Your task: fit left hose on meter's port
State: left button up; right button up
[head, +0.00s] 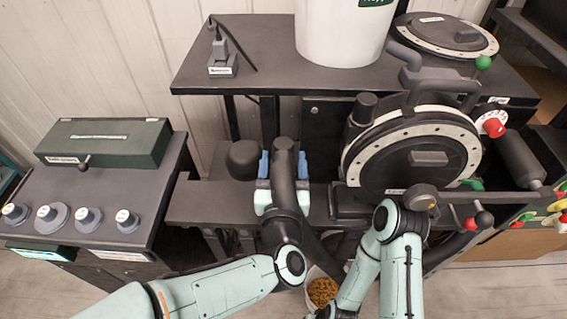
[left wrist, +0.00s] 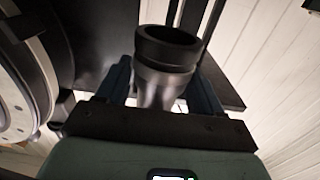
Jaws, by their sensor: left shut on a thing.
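My left gripper (head: 283,168) is shut on the dark hose (head: 284,185), with one blue fingertip on each side of it. The hose end points up between the fingers, just left of the seed meter (head: 415,158), and is apart from it. In the left wrist view the hose end (left wrist: 168,46) is an open black cuff between the two fingers (left wrist: 163,88). The meter's pale rim (left wrist: 20,95) shows at the left there. I cannot make out which part of the meter is its port. My right arm folds down at the bottom middle; its gripper is out of the picture.
A dark rounded part (head: 245,158) stands left of the hose. A white bucket (head: 340,35) stands on the bench behind. A control cabinet (head: 85,205) is at the left.

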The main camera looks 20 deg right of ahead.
aim_at(283, 154)
pick_arm(q)
jog(key=shift+r+p, duration=1.2)
jog(key=shift+r, duration=0.35)
jog(key=shift+f, duration=0.15)
